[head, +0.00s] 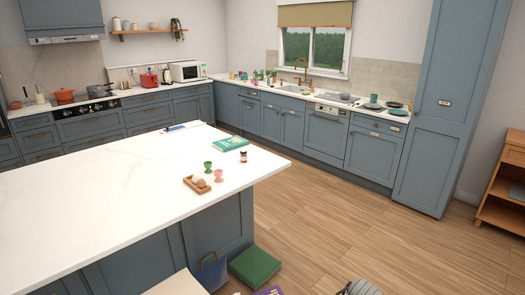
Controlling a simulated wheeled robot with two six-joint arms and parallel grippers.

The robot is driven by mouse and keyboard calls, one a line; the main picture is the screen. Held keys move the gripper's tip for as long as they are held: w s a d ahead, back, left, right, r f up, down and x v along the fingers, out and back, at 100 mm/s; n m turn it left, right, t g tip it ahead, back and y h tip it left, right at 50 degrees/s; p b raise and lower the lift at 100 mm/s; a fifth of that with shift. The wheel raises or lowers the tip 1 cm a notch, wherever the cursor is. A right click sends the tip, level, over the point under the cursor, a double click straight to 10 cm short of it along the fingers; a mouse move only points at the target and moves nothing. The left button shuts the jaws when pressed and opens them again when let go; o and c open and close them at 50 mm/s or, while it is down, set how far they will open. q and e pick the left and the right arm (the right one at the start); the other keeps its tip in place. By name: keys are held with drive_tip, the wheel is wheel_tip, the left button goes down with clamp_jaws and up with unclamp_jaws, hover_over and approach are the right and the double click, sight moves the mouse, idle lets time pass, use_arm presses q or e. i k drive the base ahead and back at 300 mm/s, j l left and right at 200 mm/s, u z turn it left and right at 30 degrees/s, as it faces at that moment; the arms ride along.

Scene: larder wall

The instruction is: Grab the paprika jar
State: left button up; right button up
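A small dark jar (243,156) with a pale band stands upright on the white island top, near its right edge. It is too small for me to read a label, so I cannot tell if it holds paprika. No other jar on the island is seen. Neither of my grippers shows in the head view.
On the island (110,190) near the jar are a teal book (230,144), a green egg cup (208,167), a pink egg cup (218,175) and a wooden tray (196,187) with eggs. A green box (255,266) and blue bag (212,272) lie on the floor.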

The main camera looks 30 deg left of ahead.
sight(244, 153)
drive_tip(key=i+l, duration=0.15)
drive_tip(key=i, duration=0.25)
drive_tip(key=i+l, duration=0.15)
drive_tip(key=i, duration=0.25)
drive_tip(key=u, duration=1.5)
drive_tip(key=i+l, duration=0.2)
drive_tip(key=l, duration=0.15)
drive_tip(key=i+l, duration=0.15)
drive_tip(key=l, duration=0.2)
drive_tip(key=i+l+u, duration=0.1)
drive_tip(key=i+l, duration=0.15)
drive_tip(key=i, duration=0.3)
drive_tip(key=i+l+u, duration=0.15)
drive_tip(key=i+l, duration=0.2)
drive_tip(key=i, duration=0.15)
